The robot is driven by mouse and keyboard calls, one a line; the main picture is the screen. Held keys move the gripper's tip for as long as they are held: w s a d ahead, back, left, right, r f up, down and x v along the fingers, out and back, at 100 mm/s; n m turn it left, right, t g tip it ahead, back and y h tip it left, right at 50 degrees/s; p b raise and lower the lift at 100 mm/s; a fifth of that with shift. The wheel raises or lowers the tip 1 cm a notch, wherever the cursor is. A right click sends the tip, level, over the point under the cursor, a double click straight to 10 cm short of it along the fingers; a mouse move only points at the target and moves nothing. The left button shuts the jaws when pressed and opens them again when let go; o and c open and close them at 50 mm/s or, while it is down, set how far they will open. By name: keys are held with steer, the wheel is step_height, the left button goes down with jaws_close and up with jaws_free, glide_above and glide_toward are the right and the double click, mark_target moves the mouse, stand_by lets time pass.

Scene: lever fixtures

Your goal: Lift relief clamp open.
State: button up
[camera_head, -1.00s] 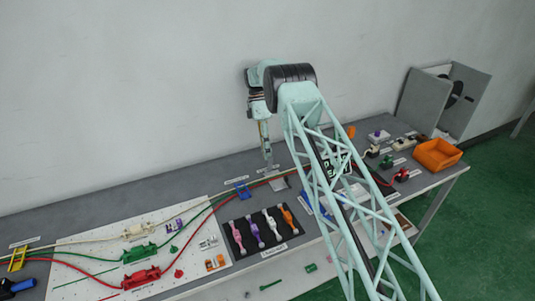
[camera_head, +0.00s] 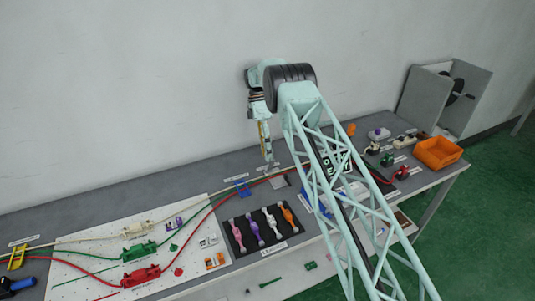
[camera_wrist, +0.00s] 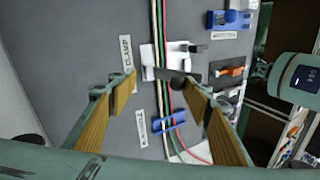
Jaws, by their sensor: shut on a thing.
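The relief clamp (camera_wrist: 165,60) is a white block with a dark lever, beside a "CLAMP" label in the wrist view. White, green and red cables run across it. My gripper (camera_wrist: 160,84) is above it, its two wooden-faced fingers on either side. My gripper is shut on the clamp lever, though the fingers look apart and the contact is not clear. How far the lever is raised cannot be told.
A blue cable guide (camera_wrist: 168,122) sits near the clamp and also shows in the head view (camera_head: 240,186). A black tray (camera_head: 238,243) of coloured levers lies in front. An orange bin (camera_head: 438,153) is at the right.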

steer(key=shift+a+f, duration=0.2)
steer(key=shift+f, duration=0.05)
steer(key=shift+c, duration=0.2)
steer(key=shift+r, duration=0.75)
steer(key=shift+c, duration=1.4)
step_height(320, 180, up, 9)
steer(key=shift+d, duration=0.2)
steer(key=shift+r, duration=0.1)
